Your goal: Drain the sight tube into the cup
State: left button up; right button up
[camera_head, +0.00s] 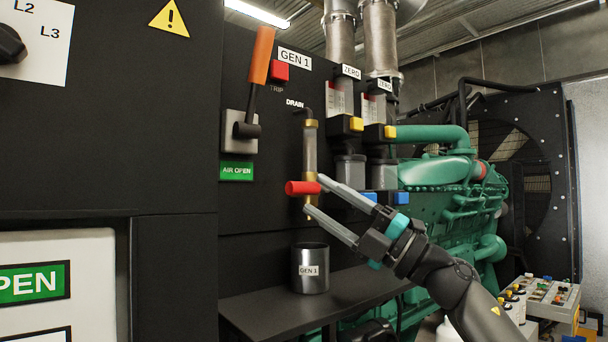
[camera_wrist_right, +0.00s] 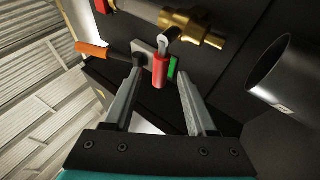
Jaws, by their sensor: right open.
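The sight tube (camera_head: 310,150) stands upright on the black panel under the DRAIN label, with brass fittings at its ends. Its red valve handle (camera_head: 301,188) lies level across the lower fitting. A grey metal cup (camera_head: 311,283) marked GEN 1 stands upright on the shelf below the tube. My right gripper (camera_head: 315,195) is open beside the valve. In the right wrist view the red handle (camera_wrist_right: 160,72) shows between the open fingers, with no clear contact. The brass valve (camera_wrist_right: 190,28) and the cup (camera_wrist_right: 283,78) also show there. My left gripper is not in view.
The black shelf (camera_head: 260,308) has free room around the cup. An orange-handled lever (camera_head: 261,56) and a red TRIP button (camera_head: 279,71) are up-left of the tube. Two gauges with yellow and blue parts (camera_head: 349,125) stand close on the right. A green engine (camera_head: 450,190) is behind.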

aim_at(310, 192)
jog(key=p+x, duration=0.1)
jog(key=x, duration=0.3)
jog(key=shift+w+a, duration=0.1)
jog(key=shift+a, duration=0.05)
jog(key=shift+c, duration=0.2)
grip_shut()
dwell(1.1)
